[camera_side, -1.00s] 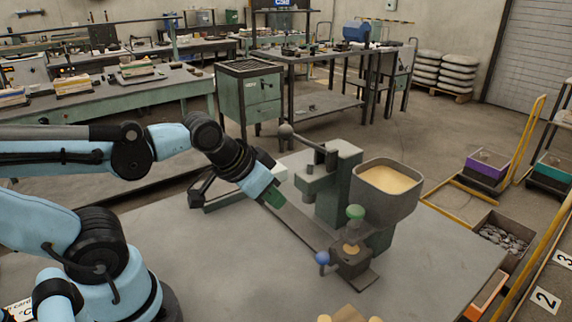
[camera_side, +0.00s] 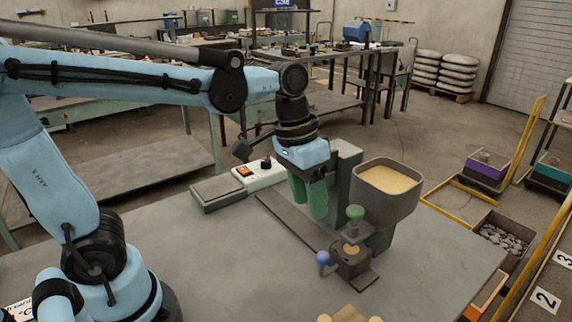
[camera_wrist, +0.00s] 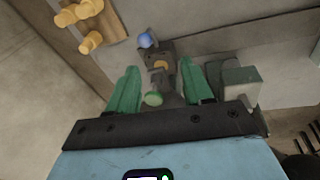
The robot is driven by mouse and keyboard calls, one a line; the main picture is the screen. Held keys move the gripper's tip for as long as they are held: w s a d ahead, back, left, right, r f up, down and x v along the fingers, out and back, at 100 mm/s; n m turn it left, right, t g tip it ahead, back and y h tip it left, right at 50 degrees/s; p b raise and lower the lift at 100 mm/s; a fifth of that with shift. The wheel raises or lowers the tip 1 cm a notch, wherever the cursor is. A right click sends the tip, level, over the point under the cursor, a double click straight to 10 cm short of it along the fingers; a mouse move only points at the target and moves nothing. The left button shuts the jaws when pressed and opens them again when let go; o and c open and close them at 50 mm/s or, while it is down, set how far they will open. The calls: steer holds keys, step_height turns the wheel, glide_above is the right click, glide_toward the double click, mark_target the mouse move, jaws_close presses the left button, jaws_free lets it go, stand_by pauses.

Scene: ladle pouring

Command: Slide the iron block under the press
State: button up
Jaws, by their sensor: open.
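The iron block (camera_side: 350,264) is dark grey, with a tan filling in its top and a blue ball handle (camera_side: 322,257). It sits near the front end of a flat dark rail (camera_side: 285,218). A green knob (camera_side: 355,212) shows just above the block. The press (camera_side: 345,165) is a grey-green column, partly hidden behind my gripper (camera_side: 311,208). My gripper is open with green fingers pointing down, in front of the press and apart from the block. In the wrist view, the block (camera_wrist: 161,57) appears beyond the open fingers, with the green knob (camera_wrist: 153,99) nearer.
A grey hopper (camera_side: 385,195) of tan grain stands right of the press. A box with an orange switch (camera_side: 242,171) sits at the table's back left. Tan wooden pegs (camera_side: 349,313) are at the front edge. The table's left and middle (camera_side: 230,265) are clear.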

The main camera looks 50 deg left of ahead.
mark_target(323, 252)
steer(key=shift+m+g, duration=0.3)
steer(key=shift+g, duration=0.5)
steer(key=shift+w+d+f, duration=0.1)
steer(key=shift+d+f, duration=0.65)
steer(key=shift+f, duration=1.15)
steer(key=shift+w+d+f, duration=0.1)
steer(key=shift+d+f, duration=0.6)
steer(key=shift+f, duration=1.2)
steer(key=shift+d+f, duration=0.75)
steer(key=shift+f, duration=1.15)
jaws_close()
